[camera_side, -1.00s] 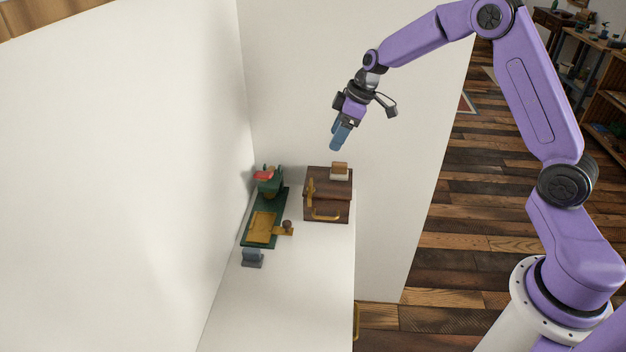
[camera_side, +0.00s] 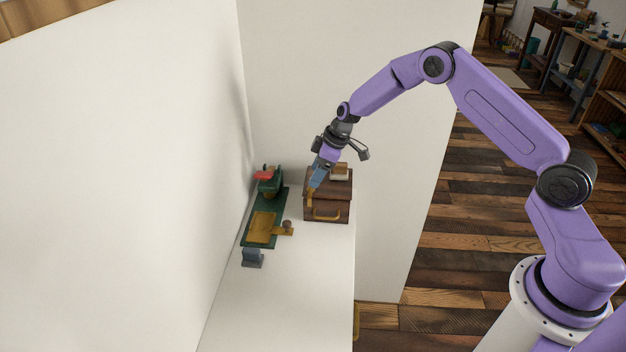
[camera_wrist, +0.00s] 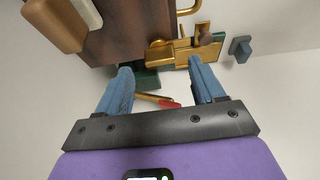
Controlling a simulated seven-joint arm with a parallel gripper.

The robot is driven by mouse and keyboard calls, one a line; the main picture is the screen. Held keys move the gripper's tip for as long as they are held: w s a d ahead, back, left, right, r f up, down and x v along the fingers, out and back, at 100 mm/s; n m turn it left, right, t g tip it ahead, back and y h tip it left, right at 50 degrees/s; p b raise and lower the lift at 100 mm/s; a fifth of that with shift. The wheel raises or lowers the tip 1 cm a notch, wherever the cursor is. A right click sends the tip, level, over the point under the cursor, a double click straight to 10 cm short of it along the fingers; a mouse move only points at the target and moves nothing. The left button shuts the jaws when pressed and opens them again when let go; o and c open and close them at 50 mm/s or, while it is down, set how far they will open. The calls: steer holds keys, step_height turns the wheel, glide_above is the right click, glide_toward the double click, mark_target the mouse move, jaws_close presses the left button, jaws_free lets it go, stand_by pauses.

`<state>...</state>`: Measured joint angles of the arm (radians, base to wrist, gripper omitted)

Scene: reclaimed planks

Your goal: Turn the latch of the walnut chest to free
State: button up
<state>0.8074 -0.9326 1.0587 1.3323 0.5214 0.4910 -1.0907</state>
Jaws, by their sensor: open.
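The walnut chest (camera_side: 338,204) stands on the white counter, a brown wooden box with a brass handle (camera_side: 326,216) on its front. Its brass latch (camera_side: 310,198) is at the chest's left side, partly hidden by my fingers in the side view. In the wrist view the latch (camera_wrist: 160,50) shows just beyond the fingertips, between their lines, at the edge of the chest (camera_wrist: 125,30). My gripper (camera_side: 314,185) is open, pointing down at the latch from above; its blue fingers (camera_wrist: 160,66) are apart with nothing held. I cannot tell whether they touch the latch.
A cream-and-tan block (camera_side: 339,173) sits on the chest lid. Left of the chest is a green board with a brass plate (camera_side: 262,227) and knob (camera_side: 288,225). A green object with red-handled piece (camera_side: 268,180) stands behind; a grey-blue block (camera_side: 252,258) is in front. The near counter is clear.

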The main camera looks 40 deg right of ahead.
steer(key=shift+x, duration=1.75)
steer(key=c, duration=1.1)
steer(key=shift+o, duration=0.2)
